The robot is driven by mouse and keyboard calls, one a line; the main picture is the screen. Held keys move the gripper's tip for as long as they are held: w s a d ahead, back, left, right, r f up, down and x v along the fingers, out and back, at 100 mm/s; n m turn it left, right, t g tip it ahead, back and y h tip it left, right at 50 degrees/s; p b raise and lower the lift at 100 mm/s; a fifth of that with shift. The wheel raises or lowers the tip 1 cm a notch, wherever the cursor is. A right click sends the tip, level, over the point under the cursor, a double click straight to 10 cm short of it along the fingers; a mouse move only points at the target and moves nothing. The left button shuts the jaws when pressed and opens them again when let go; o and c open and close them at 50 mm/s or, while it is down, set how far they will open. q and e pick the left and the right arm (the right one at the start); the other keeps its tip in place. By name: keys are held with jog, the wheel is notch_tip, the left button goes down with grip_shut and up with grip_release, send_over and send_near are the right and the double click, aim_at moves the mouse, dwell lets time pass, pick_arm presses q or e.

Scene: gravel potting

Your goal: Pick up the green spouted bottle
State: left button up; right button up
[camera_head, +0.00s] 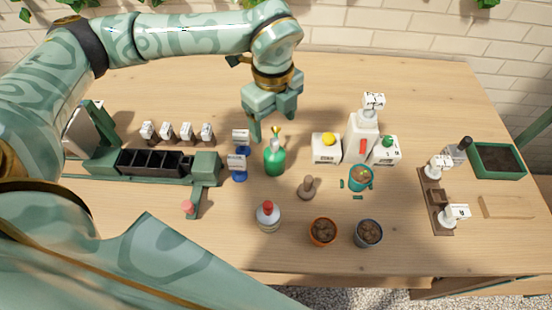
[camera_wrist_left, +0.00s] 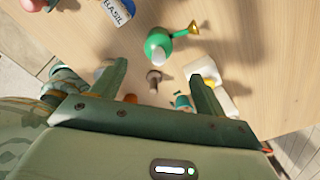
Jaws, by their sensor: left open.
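The green spouted bottle (camera_head: 274,160) stands upright on the table, with a yellow-brown spout tip at its top. My left gripper (camera_head: 274,122) is open and empty, just behind and above the bottle in the head view. In the left wrist view the bottle (camera_wrist_left: 158,46) lies beyond the open fingertips of my left gripper (camera_wrist_left: 158,76), roughly centred between them and apart from both. My right gripper is not in view.
Blue-based labelled markers (camera_head: 238,172) stand close left of the bottle. A white container with a yellow cap (camera_head: 326,149) stands to its right, a wooden tamper (camera_head: 307,187) in front. A red-capped bottle (camera_head: 268,217) and soil-filled pots (camera_head: 323,232) are nearer the front edge.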

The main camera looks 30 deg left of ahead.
aim_at(274, 140)
pick_arm(q)
notch_tip(274, 140, down, 4)
jog(key=shift+r+b, duration=0.1)
jog(key=shift+b, duration=0.2)
notch_tip(274, 140, down, 5)
jog(key=shift+f+b, duration=0.2)
jog(key=shift+b, duration=0.7)
jog(key=shift+r, duration=0.1)
jog(key=shift+c, duration=0.5)
jog(key=c, duration=1.1)
jog(key=shift+r, duration=0.15)
jog(key=shift+r, duration=0.3)
notch_tip(274, 140, up, 3)
jog(key=shift+f+p, duration=0.1)
jog(key=shift+p, duration=0.7)
jog(key=s+d+r+p, duration=0.1)
jog(key=s+d+r, duration=0.1)
jog(key=s+r, duration=0.2)
jog(key=s+d+r+p, duration=0.2)
jog(key=s+r, duration=0.3)
jog(key=s, duration=0.4)
jog(key=shift+d+r, duration=0.2)
jog(key=shift+d, duration=0.65)
